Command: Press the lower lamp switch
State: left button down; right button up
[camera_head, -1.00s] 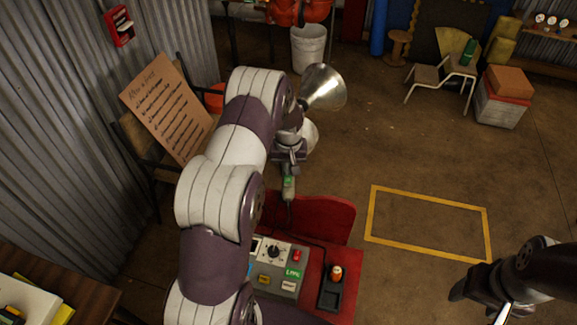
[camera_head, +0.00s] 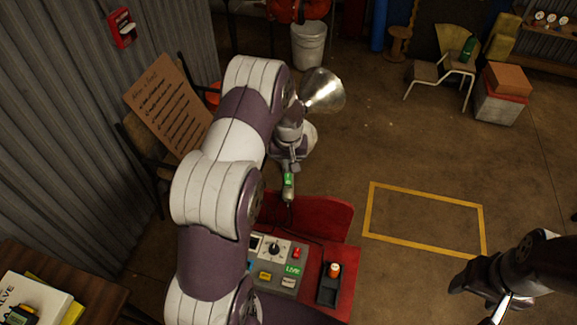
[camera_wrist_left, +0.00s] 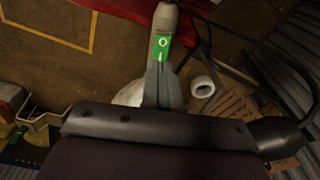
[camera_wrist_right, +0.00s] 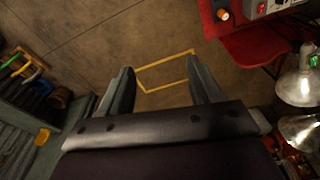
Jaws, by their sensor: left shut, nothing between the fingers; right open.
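Two lamps with metal shades stand beyond my left arm; the upper lamp (camera_head: 323,90) shows clearly and the lower lamp (camera_head: 311,136) is partly hidden by my wrist. A grey switch body with a green face (camera_head: 289,181) hangs on a cable below them. In the left wrist view the switch's green face (camera_wrist_left: 163,46) shows O and I marks. My left gripper (camera_head: 291,166) is shut and empty, its tips at the near end of the switch; I cannot tell whether they touch. My right gripper (camera_wrist_right: 158,75) is open and empty, far right, away from the switch.
A red stand (camera_head: 315,215) carries a control panel (camera_head: 277,262) with buttons and a LIVE label, and a black holder (camera_head: 328,290) with an orange-topped item. A written board (camera_head: 168,108) leans at left. The floor around the yellow outline (camera_head: 425,245) is clear.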

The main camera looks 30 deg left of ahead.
aim_at(289, 181)
pick_arm(q)
notch_tip(289, 181, up, 9)
pick_arm(e)
jog(key=shift+f, duration=0.2)
jog(key=shift+c, duration=0.9)
jog(key=shift+a, duration=0.1)
grip_shut()
pick_arm(q)
jog(key=s+d+r+m, duration=0.2)
jog(key=s+d, duration=0.4)
jog(key=s, duration=0.4)
jog(key=s+d+r+m, duration=0.3)
jog(key=s+d, duration=0.3)
jog(key=s, duration=0.4)
jog(key=shift+m+t, duration=0.3)
jog(key=shift+m, duration=0.1)
jog(key=shift+r, duration=0.1)
